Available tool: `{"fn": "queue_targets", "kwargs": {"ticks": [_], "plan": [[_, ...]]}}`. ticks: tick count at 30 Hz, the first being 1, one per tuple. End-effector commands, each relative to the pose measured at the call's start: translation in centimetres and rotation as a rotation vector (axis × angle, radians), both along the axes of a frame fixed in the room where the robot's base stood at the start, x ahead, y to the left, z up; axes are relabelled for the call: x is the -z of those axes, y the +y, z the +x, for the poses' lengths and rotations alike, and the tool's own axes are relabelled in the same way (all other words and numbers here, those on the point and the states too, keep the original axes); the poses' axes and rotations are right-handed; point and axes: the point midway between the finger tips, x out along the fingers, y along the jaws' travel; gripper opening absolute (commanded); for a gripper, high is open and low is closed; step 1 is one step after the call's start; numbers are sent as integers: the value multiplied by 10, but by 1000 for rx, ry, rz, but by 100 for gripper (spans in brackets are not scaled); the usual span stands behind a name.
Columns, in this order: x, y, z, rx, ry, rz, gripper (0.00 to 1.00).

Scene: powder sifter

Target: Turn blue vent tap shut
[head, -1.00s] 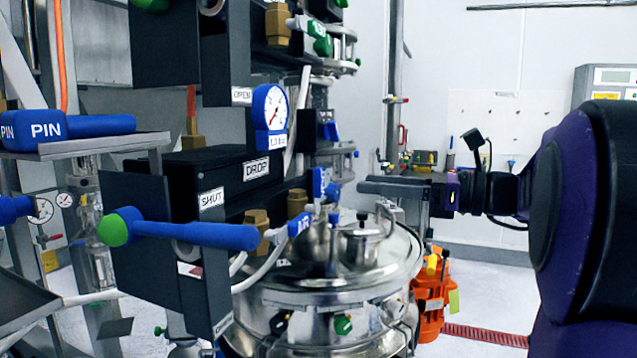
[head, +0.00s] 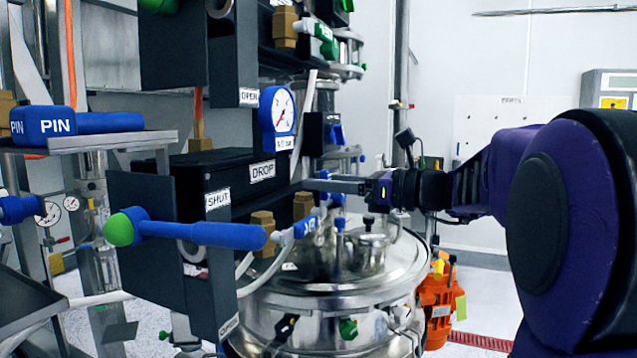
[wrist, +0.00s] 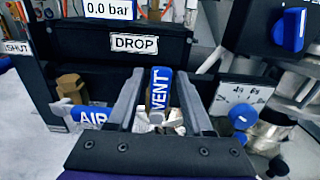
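The blue vent tap, lettered VENT, shows in the wrist view (wrist: 160,92) as a handle running up the picture towards the DROP label, above a silver valve body. My gripper (head: 308,184) is open, with one finger on each side of the vent handle in the wrist view. A gap shows on both sides, so I see no clear contact. In the head view the fingers partly hide the vent tap, above the steel vessel lid.
The black DROP housing (wrist: 110,75) stands close beyond the fingers. A large blue lever (head: 200,233) juts out at left. The steel vessel (head: 300,300) is below.

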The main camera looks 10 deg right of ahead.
Motion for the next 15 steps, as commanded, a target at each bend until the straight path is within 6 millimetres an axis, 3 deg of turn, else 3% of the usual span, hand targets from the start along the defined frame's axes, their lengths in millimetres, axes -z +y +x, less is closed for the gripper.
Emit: {"fn": "queue_targets", "kwargs": {"ticks": [1,8,15], "plan": [[0,0,0,0,0,0,40],[0,0,0,0,0,0,0],[0,0,0,0,0,0,0]]}}
